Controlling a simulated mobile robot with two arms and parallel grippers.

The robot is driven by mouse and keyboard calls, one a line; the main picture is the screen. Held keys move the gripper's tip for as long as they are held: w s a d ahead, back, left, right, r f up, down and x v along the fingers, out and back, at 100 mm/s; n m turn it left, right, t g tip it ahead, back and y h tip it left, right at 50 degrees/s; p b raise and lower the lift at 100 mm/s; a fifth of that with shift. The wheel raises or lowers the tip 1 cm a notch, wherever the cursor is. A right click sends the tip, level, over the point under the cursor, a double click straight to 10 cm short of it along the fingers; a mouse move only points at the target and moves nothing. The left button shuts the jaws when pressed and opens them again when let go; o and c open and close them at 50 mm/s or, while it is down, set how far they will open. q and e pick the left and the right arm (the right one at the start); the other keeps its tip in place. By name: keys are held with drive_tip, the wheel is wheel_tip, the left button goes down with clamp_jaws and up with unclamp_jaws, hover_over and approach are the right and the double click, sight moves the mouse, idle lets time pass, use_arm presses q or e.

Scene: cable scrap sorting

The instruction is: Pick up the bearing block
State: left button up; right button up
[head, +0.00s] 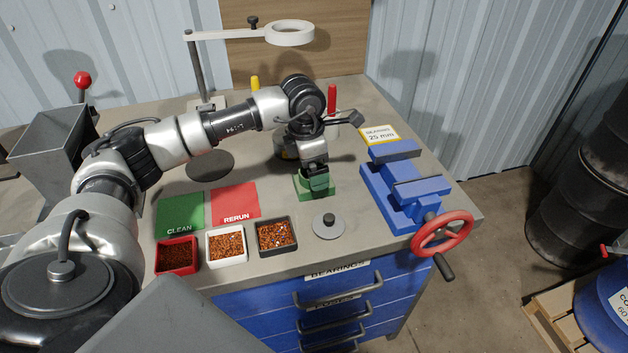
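A green block (303,186), which I take to be the bearing block, stands on the grey bench top near the middle, left of the blue vise. My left arm comes in from the left and bends down over it. My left gripper (315,169) points down right at the top of the block and hides part of it. Whether its fingers are closed on the block or only around it is too small to tell. The block seems to rest on the bench. My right gripper is not in view.
A blue vise (378,190) with a red handwheel (443,233) stands to the right. Red (177,270), white (226,262) and black (294,248) trays of copper-coloured bits and a grey knobbed disc (328,233) line the front. Green (180,208) and red (235,198) mats lie behind. A ring lamp (290,41) overhangs the back.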

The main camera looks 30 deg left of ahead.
use_arm(q)
drive_tip(key=shift+f, duration=0.7)
drive_tip(key=shift+w+f, duration=0.15)
drive_tip(key=shift+f, duration=0.45)
drive_tip(key=c, duration=1.3)
drive_tip(key=shift+c, duration=0.4)
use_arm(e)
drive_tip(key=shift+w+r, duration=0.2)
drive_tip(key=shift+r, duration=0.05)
use_arm(q)
drive_tip(key=shift+r, duration=0.15)
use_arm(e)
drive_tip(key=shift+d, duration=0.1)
